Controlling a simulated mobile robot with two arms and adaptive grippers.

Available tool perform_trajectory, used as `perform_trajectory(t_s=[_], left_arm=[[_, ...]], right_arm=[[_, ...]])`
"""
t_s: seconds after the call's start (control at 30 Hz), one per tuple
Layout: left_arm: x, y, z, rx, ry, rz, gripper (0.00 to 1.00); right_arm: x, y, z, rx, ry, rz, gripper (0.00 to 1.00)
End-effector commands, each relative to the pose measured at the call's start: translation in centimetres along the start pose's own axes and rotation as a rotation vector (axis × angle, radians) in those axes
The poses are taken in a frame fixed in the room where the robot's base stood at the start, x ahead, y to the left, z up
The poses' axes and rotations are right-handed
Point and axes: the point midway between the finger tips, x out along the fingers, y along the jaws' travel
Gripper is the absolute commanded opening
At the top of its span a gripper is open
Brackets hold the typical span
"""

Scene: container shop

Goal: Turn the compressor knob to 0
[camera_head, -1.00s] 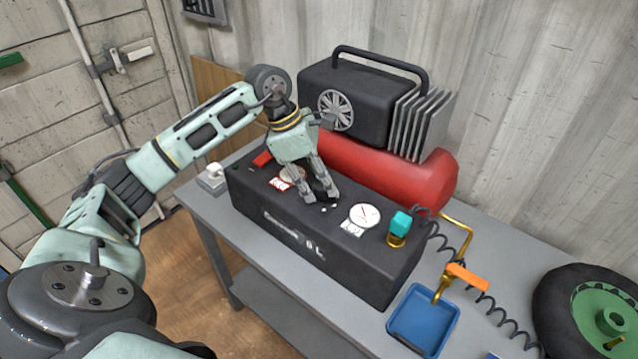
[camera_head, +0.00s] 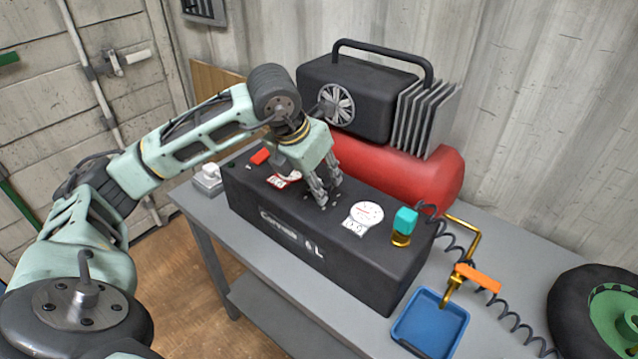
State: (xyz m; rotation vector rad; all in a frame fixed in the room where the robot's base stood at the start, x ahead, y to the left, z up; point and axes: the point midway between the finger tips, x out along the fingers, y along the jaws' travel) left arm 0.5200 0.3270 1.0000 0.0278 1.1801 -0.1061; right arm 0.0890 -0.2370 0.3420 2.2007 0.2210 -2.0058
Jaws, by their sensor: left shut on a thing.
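The compressor (camera_head: 320,235) is a long black box with a red tank (camera_head: 400,172) and a black motor housing (camera_head: 350,98) behind it. Small white marks show on the panel around the fingertips. My right gripper is not in view.
A red switch (camera_head: 260,156) is at the panel's left end. A teal-topped brass fitting (camera_head: 404,222) is at the right end, with a coiled black hose. A blue tray (camera_head: 430,325), an orange-handled brass piece (camera_head: 477,278) and a tire (camera_head: 580,310) are to the right.

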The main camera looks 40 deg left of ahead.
Motion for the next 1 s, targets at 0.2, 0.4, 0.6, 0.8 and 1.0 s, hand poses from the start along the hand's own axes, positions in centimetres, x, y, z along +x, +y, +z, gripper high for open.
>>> perform_trajectory(t_s=[0.2, 0.4, 0.6, 0.8, 1.0], left_arm=[[-0.4, 0.3, 0.4, -0.186, -0.023, 0.086, 0.02], [-0.5, 0.2, 0.2, -0.321, -0.025, 0.141, 0.02], [-0.5, 0.2, 0.1, -0.412, -0.026, 0.180, 0.02], [-0.5, 0.2, 0.1, -0.460, -0.026, 0.201, 0.02], [-0.5, 0.2, 0.0, -0.474, -0.025, 0.208, 0.02]], right_arm=[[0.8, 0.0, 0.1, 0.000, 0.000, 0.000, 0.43], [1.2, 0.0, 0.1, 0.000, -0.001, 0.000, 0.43], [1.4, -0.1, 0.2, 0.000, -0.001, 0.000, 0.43], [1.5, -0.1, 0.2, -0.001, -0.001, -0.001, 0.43], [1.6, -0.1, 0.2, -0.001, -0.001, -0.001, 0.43]])
